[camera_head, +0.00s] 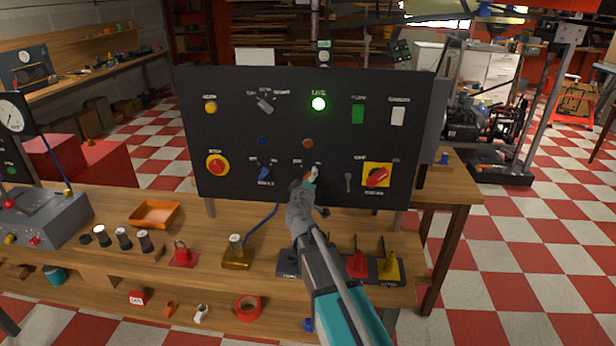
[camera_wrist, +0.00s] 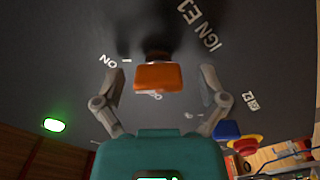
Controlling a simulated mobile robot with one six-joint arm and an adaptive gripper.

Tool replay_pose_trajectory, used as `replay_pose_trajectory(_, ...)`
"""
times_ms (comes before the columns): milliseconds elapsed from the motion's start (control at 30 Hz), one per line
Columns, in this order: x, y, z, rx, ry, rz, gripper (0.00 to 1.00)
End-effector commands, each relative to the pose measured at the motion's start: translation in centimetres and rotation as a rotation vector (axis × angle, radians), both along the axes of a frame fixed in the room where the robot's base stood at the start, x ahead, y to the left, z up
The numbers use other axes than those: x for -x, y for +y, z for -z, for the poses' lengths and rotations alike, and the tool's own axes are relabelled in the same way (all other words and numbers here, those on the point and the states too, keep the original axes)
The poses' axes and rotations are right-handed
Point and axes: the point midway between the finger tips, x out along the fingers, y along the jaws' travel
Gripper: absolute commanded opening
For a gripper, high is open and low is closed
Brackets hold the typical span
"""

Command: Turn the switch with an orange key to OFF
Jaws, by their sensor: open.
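The orange key (camera_wrist: 158,77) sits in its switch on the black control panel (camera_head: 230,122). In the wrist view it stands between the two spread fingers of my gripper (camera_wrist: 161,80), with a gap on each side. An ON mark (camera_wrist: 108,62) is printed near the key, and another small mark is partly hidden below it. In the head view my gripper (camera_head: 312,174) is at the lower middle of the panel and mostly hides the key. The exact angle of the key is hard to tell.
A lit green lamp (camera_head: 319,103) is above the key. A red knob on a yellow plate (camera_head: 377,177) is to the right, and a blue selector (camera_head: 264,171) to the left. The wooden bench (camera_head: 100,200) below holds an orange tray (camera_head: 155,214) and padlocks.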

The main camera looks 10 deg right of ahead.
Motion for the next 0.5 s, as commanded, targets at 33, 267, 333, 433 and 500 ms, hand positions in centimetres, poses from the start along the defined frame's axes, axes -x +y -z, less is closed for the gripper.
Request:
replay_pose_trajectory(33,-0.06,-0.08,0.0,0.0,0.0,0.0,0.91)
replay_pose_trajectory(267,-0.06,-0.28,0.0,0.0,0.0,0.003,0.91)
replay_pose_trajectory(333,-0.05,-0.34,-0.01,0.0,0.0,0.004,0.9)
replay_pose_trajectory(433,-0.06,-0.39,0.0,0.0,0.0,0.004,0.71)
replay_pose_trajectory(500,-0.06,-0.42,-0.01,0.0,0.0,0.005,0.58)
